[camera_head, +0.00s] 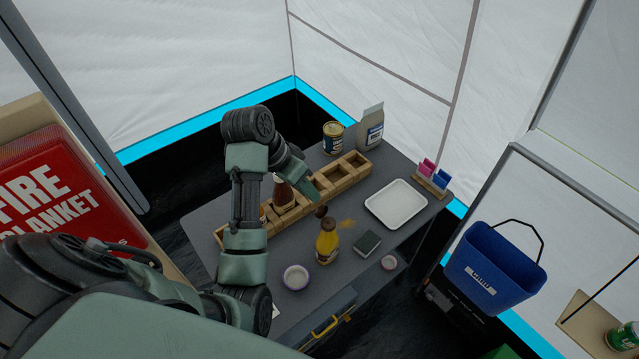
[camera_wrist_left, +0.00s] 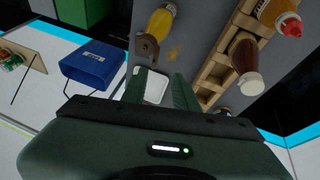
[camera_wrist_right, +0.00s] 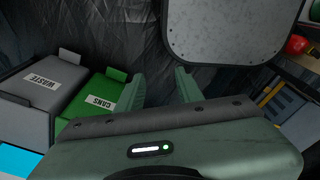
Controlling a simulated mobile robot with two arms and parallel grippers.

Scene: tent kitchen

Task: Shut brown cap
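A yellow bottle (camera_head: 326,246) stands on the grey table, with its brown cap (camera_head: 320,212) at the top. The cap looks tipped to one side of the neck. In the left wrist view the bottle (camera_wrist_left: 161,20) shows at the top, with the cap (camera_wrist_left: 147,45) hanging toward the fingers. My left gripper (camera_wrist_left: 161,78) is open and empty, just short of the cap and not visibly touching it. In the head view its fingers are partly hidden by the arm. My right gripper (camera_wrist_right: 160,74) is open and empty, away from the table.
A wooden crate (camera_head: 343,184) holds a dark brown bottle (camera_head: 283,193) and other bottles. A blue bucket (camera_head: 493,265) hangs at the right.

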